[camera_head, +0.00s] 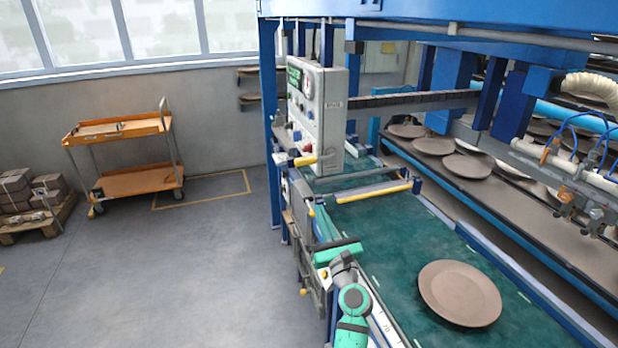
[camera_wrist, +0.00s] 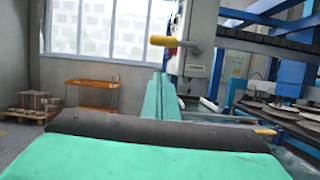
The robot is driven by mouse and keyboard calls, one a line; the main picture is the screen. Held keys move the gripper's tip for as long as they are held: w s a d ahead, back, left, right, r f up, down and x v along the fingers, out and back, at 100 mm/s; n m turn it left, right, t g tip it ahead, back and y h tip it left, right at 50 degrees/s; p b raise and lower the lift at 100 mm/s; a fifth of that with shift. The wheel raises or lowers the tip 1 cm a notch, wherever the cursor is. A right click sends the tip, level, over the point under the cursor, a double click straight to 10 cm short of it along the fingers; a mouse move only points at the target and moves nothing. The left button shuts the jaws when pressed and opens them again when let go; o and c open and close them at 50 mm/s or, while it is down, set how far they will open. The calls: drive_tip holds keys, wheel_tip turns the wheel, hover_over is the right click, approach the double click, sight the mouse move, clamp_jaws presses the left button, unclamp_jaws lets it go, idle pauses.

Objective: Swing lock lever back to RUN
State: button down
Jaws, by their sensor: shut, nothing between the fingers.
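The lock lever (camera_head: 306,160), with a yellow grip, sticks out sideways to the left from the lower part of the grey control box (camera_head: 330,105). Its yellow grip also shows in the wrist view (camera_wrist: 163,41), level and left of its grey pivot arm. My gripper (camera_head: 320,225) is below and nearer than the lever, beside the green belt. In the wrist view my gripper's fingers (camera_wrist: 159,80) are together, empty, and point forward below the yellow grip, apart from it. No RUN mark is legible.
A green conveyor belt (camera_head: 385,240) carries a brown plate (camera_head: 459,293). A yellow-tipped bar (camera_head: 373,191) crosses the belt beyond it. Plate racks stand at the right. An orange cart (camera_head: 125,160) and pallet boxes (camera_head: 30,190) stand left. The floor between is clear.

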sight(316, 158)
drive_tip(key=r+x, duration=0.2)
drive_tip(key=x, duration=1)
drive_tip(key=shift+r, duration=0.45)
drive_tip(key=shift+s, duration=0.1)
